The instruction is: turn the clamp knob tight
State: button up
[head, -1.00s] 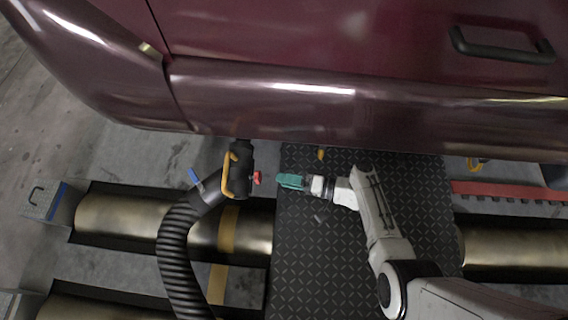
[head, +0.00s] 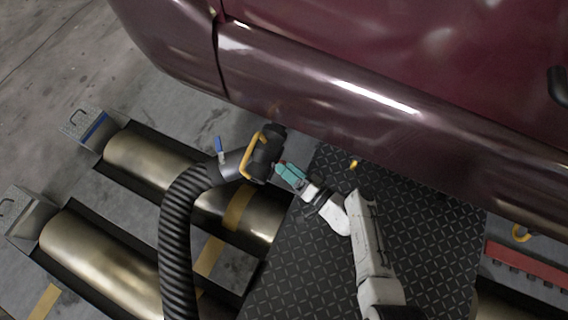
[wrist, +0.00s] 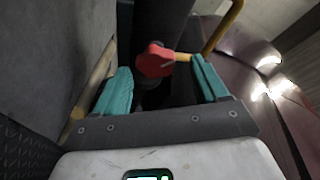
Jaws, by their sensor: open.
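The red clamp knob (wrist: 156,61) sits between the two teal fingers of my gripper (wrist: 160,88) in the wrist view, a little beyond the fingertips or level with them; I cannot tell which. The gap on each side of the knob is clear, so the fingers do not grip it. In the head view my gripper (head: 286,172) is right beside the black nozzle (head: 267,153), and its fingers hide most of the knob. The nozzle has a yellow handle (head: 252,157) and joins a black ribbed hose (head: 176,225).
A maroon vehicle (head: 330,95) overhangs close behind the nozzle. Metal rollers (head: 150,160) lie in the floor at left. A black tread plate (head: 300,260) lies under my arm. A blue lever (head: 219,145) stands on the hose end. A red ramp strip (head: 528,265) lies at right.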

jog(key=shift+x, duration=1.25)
jog(key=shift+c, duration=0.3)
jog(key=c, duration=0.9)
